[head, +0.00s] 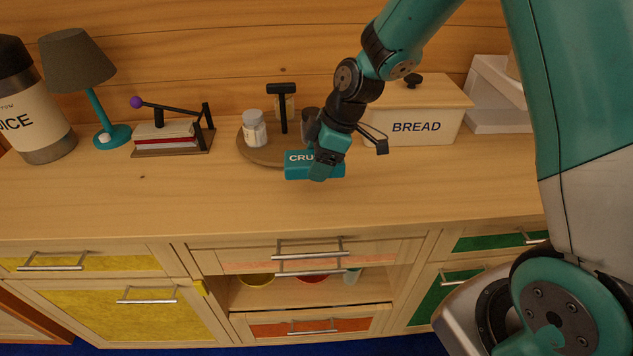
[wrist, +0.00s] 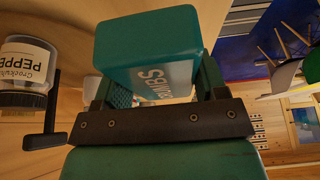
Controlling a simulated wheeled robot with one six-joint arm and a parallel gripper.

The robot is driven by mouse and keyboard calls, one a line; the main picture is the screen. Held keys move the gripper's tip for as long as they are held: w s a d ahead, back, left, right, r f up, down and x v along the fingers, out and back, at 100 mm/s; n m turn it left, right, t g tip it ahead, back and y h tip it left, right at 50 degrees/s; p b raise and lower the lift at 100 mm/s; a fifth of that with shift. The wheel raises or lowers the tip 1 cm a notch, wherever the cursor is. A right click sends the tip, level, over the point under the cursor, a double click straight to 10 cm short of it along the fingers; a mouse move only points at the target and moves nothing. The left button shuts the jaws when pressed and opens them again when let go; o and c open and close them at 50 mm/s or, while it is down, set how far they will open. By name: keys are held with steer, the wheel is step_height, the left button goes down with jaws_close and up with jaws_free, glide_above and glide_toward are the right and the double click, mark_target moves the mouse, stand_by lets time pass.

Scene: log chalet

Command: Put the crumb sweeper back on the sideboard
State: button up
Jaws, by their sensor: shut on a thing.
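The crumb sweeper is a teal block with white lettering. It shows in the head view (head: 299,165) over the middle of the sideboard (head: 200,200) and in the wrist view (wrist: 150,40). My gripper (head: 328,165) is shut on it, with a finger on each side in the wrist view (wrist: 158,92). The head view does not clearly show whether the sweeper touches the sideboard top. My gripper hides its right part. The sweeper is in front of the round wooden tray (head: 250,152).
The tray bears a pepper jar (head: 255,130) and a black T-shaped stand (head: 284,105). A bread box (head: 410,110) stands right, with a white stand (head: 490,95) beyond. A book press (head: 170,135), lamp (head: 80,75) and juice container (head: 35,110) stand left. The sideboard's front strip is clear.

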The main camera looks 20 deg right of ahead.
mark_target(311, 195)
step_height(311, 195, down, 6)
steer(key=shift+f, duration=0.25)
steer(key=shift+f, duration=0.1)
steer(key=o, duration=1)
steer(key=shift+c, duration=0.2)
